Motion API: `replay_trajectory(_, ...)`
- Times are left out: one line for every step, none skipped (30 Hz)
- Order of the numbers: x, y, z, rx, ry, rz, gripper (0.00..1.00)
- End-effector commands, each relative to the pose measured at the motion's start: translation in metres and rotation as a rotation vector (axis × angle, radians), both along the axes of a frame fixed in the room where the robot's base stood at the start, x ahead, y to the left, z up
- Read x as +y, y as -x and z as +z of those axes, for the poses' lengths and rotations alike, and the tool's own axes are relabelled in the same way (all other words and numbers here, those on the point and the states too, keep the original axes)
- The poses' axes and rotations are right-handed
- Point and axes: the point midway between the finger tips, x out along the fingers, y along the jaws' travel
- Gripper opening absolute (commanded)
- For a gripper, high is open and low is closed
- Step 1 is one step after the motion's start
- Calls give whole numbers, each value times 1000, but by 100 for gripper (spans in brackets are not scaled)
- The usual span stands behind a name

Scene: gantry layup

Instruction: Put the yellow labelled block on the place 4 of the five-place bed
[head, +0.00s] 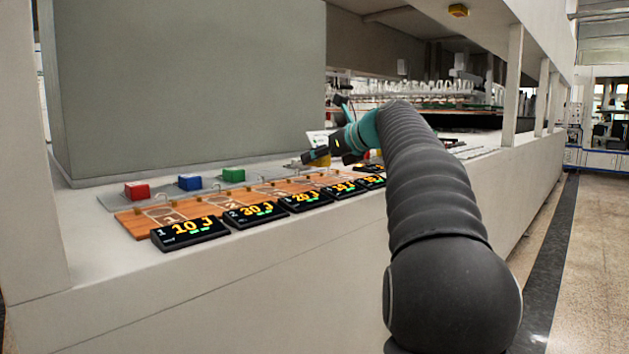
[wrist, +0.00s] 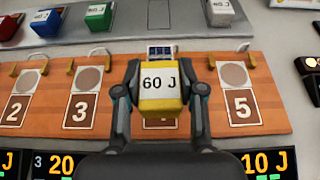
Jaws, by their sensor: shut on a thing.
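The yellow block (wrist: 160,104), labelled "60 J", sits between the two fingers of my gripper (wrist: 161,95) in the wrist view. My gripper is shut on it. The wooden five-place bed (wrist: 272,108) lies beneath. Numbers 2, 3 and 5 show, and the block covers most of the place between 3 and 5. Whether the block touches the bed or hangs above it, I cannot tell. In the head view the bed (head: 131,222) runs along the bench, and my gripper (head: 318,156) is over its far part, partly hidden by my arm.
Behind the bed, a grey rack (wrist: 75,42) holds red (head: 137,190), blue (head: 190,182) and green (head: 233,174) blocks. Another labelled block (wrist: 219,13) stands farther right. Lit displays (head: 189,232) line the bed's front edge. A grey panel (head: 200,80) rises behind.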

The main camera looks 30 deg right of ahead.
Motion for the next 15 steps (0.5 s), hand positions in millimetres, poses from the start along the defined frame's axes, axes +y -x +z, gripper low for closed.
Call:
replay_trajectory(3,-2,-2,-1,0,0,1)
replay_trajectory(4,-3,-3,-1,0,-1,1)
replay_trajectory(5,-4,-4,-1,0,-1,1)
replay_trajectory(5,-4,-5,-1,0,-1,1)
replay_trajectory(5,-4,-7,-1,0,-1,1)
replay_trajectory(5,-4,-11,0,-1,0,1)
replay_trajectory(5,-4,-14,1,-2,-1,1)
replay_trajectory(5,-4,-18,2,-1,-1,1)
replay_trajectory(5,-4,-24,2,-1,-1,1)
replay_trajectory(5,-4,-29,2,-1,-1,1)
replay_trajectory(5,-4,-33,1,-2,-1,1)
replay_trajectory(5,-4,-38,0,-3,-2,1)
replay_trajectory(5,-4,-41,0,-3,-2,1)
replay_trajectory(5,-4,-43,0,-2,-2,1)
replay_trajectory(5,-4,-44,-1,0,-1,1)
